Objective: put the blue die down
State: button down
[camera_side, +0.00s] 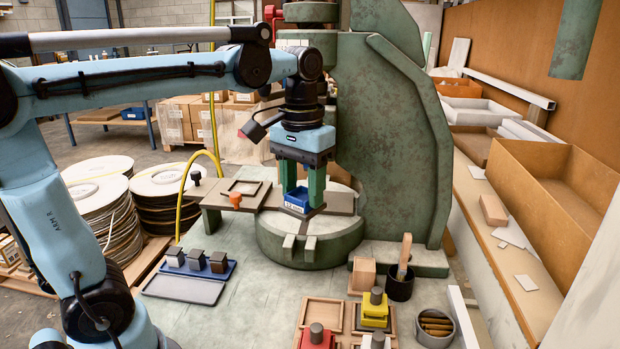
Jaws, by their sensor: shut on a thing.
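The blue die (298,200) is between the green fingers of my gripper (301,186), low over the middle of the press bed (330,234). It shows a pale label on its near face. My gripper is shut on it and points straight down. I cannot tell whether the die's underside touches the plate beneath it. A yellow die (374,312), a red die (316,340) and a white die (377,343), each with a grey knob, stand at the front in wooden nests. One wooden nest (309,314) beside them looks empty.
The green press frame (385,130) rises right behind my gripper. A flat plate (243,188) with an orange knob (236,198) lies to the left. A blue tray (212,268) of dark blocks, a black brush cup (399,286) and a round tin (435,326) stand nearer the front.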

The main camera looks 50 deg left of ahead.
aim_at(313, 214)
jog(key=f+m, duration=0.1)
jog(key=d+f+m, duration=0.1)
jog(key=f, duration=0.1)
jog(key=d+f+m, duration=0.1)
jog(key=shift+w+f, duration=0.35)
jog(key=shift+s+d+f+m, duration=0.15)
jog(key=shift+d+f+m, duration=0.55)
jog(key=shift+f+m, duration=1.4)
jog(key=shift+s+d+f+m, duration=0.1)
jog(key=shift+d+f+m, duration=0.7)
jog(key=shift+f, duration=2.3)
jog(key=shift+s+d+f+m, duration=0.15)
jog(key=shift+d+f+m, duration=0.4)
jog(key=shift+f+m, duration=1.6)
jog(key=shift+f+n, duration=0.45)
jog(key=shift+f, duration=0.15)
jog(key=shift+c, duration=2.4)
grip_release()
